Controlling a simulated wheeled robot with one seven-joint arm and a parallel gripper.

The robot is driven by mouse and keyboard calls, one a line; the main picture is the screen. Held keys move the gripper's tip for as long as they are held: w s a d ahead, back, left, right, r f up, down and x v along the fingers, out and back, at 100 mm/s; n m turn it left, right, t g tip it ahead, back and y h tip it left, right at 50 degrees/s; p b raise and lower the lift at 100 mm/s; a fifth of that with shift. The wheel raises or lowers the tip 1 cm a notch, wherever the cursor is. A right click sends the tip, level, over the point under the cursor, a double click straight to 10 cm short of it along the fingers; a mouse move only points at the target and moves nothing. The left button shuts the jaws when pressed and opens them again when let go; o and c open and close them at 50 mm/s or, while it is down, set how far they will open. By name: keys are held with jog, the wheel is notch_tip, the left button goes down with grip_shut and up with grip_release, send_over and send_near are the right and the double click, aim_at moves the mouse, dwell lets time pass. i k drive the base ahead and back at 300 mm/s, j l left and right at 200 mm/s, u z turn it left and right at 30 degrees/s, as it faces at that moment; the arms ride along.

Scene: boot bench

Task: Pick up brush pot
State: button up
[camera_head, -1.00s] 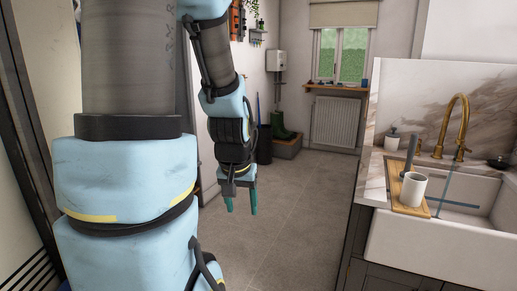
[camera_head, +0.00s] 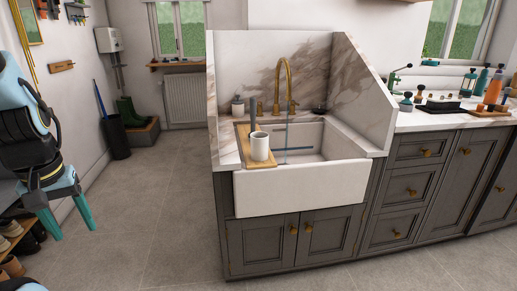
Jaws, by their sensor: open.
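A white cup-shaped pot (camera_head: 259,147), which looks like the brush pot, stands upright on a wooden board (camera_head: 243,139) at the left side of the white sink (camera_head: 300,188). A dark grey upright handle (camera_head: 253,117) rises just behind the pot; I cannot tell whether it stands in the pot. My gripper (camera_head: 67,218) is at the far left of the view, pointing down, with its teal fingers apart and nothing between them. It is well away from the pot, over the floor side.
A brass tap (camera_head: 285,80) and a small dispenser (camera_head: 237,105) stand behind the board. A raised marble side panel (camera_head: 360,85) borders the sink on the right. Shoes (camera_head: 14,266) sit at the lower left. The grey floor (camera_head: 160,215) before the cabinet is clear.

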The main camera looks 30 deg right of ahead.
aim_at(260, 140)
jog(key=k+l+u, duration=0.1)
jog(key=l+u, duration=0.15)
jog(key=l, duration=0.15)
jog(key=k+l+u, duration=0.1)
jog(key=l+u, duration=0.15)
jog(key=l, duration=0.15)
jog(key=k+l+u, duration=0.2)
jog(key=l, duration=0.2)
jog(key=k+l+u, duration=0.1)
jog(key=l+u, duration=0.3)
jog(key=l, duration=0.65)
